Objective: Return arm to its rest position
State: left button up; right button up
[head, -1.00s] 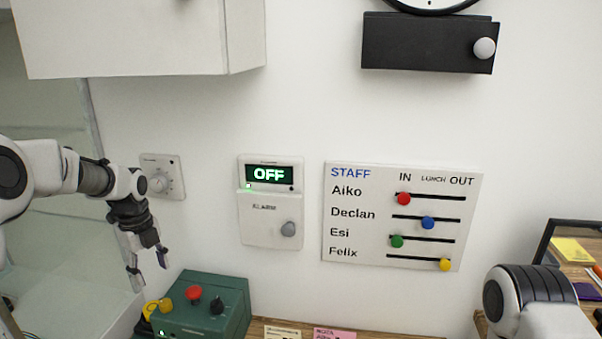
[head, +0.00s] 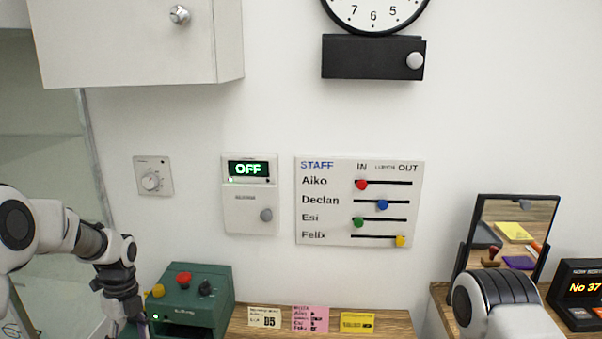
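My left arm comes in from the left, bent downward at the wrist. My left gripper (head: 138,328) hangs at the bottom edge, in front of the left end of the green box (head: 207,271). Its fingertips are cut off or hard to make out, so I cannot tell whether it is open, and I see nothing held. Of my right arm only a white and dark link shows at the lower right; its gripper is out of view.
A wall dial (head: 152,177), an alarm panel (head: 248,213) reading OFF and a staff board (head: 325,238) hang on the wall. A mirror (head: 478,213) and number display (head: 582,287) stand right. Wall space between is clear.

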pick_arm(q)
jog(key=s+d+f+n+g, duration=0.25)
jog(key=s+d+f, duration=0.25)
jog(key=s+f, duration=0.7)
jog(key=s+d+f+n+g, duration=0.1)
jog(key=s+d+f+n, duration=0.3)
jog(key=s+f, duration=0.75)
jog(key=s+d+r+n+t, duration=0.2)
jog(key=s+d+n+t, duration=0.1)
jog(key=s+n, duration=0.95)
jog(key=w+n+t, duration=0.1)
jog(key=n, duration=0.1)
jog(key=w+n+t, duration=0.1)
jog(key=w+n, duration=0.1)
jog(key=shift+a+f+n+t, duration=0.15)
jog(key=shift+n+t, duration=0.1)
jog(key=shift+n, duration=0.15)
jog(key=shift+s, duration=0.1)
